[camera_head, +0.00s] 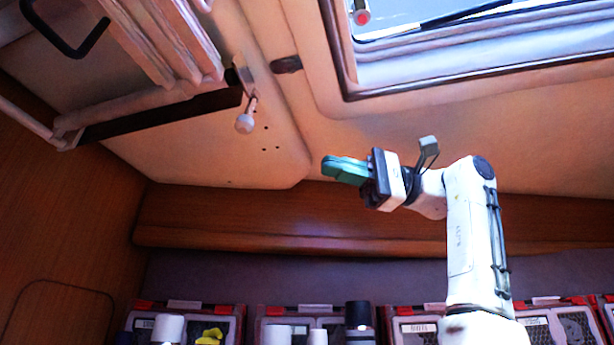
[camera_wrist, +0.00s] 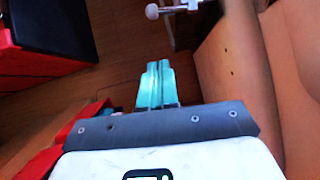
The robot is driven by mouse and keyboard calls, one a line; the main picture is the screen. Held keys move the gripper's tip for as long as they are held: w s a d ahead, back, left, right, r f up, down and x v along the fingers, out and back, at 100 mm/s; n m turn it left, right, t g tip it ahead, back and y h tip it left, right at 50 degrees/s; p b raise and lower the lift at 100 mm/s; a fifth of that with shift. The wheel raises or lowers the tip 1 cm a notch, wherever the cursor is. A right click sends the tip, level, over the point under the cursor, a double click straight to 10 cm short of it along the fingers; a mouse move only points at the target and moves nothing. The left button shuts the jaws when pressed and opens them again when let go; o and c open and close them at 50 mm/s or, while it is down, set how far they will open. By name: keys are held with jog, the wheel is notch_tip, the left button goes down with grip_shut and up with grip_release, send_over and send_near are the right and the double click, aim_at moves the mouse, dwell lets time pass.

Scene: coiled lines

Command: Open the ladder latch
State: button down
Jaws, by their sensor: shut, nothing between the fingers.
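The ladder latch (camera_head: 246,112) is a small metal lever ending in a pale round knob, on the ceiling panel at upper left in the head view. It hangs beside the end of the pale ladder (camera_head: 165,45). In the wrist view the latch knob (camera_wrist: 152,11) and its metal stem show at the top edge, beyond my fingertips. My gripper (camera_head: 328,166), with teal fingers, is shut and empty. It is to the right of and below the knob in the head view, apart from it. The fingers (camera_wrist: 158,72) are together in the wrist view.
A framed skylight (camera_head: 470,60) is at upper right. A wooden beam (camera_head: 230,225) crosses below the ceiling. Several red-edged bins (camera_head: 405,322) with containers line the bottom. A dark handle (camera_head: 75,45) is at far upper left. Open space lies between my gripper and the latch.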

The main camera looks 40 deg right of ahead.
jog(key=s+a+p+x, duration=0.1)
jog(key=s+p+x, duration=0.1)
jog(key=x, duration=0.9)
jog(key=shift+s+a+r, duration=0.2)
jog(key=shift+a, duration=0.15)
jog(key=shift+f, duration=0.1)
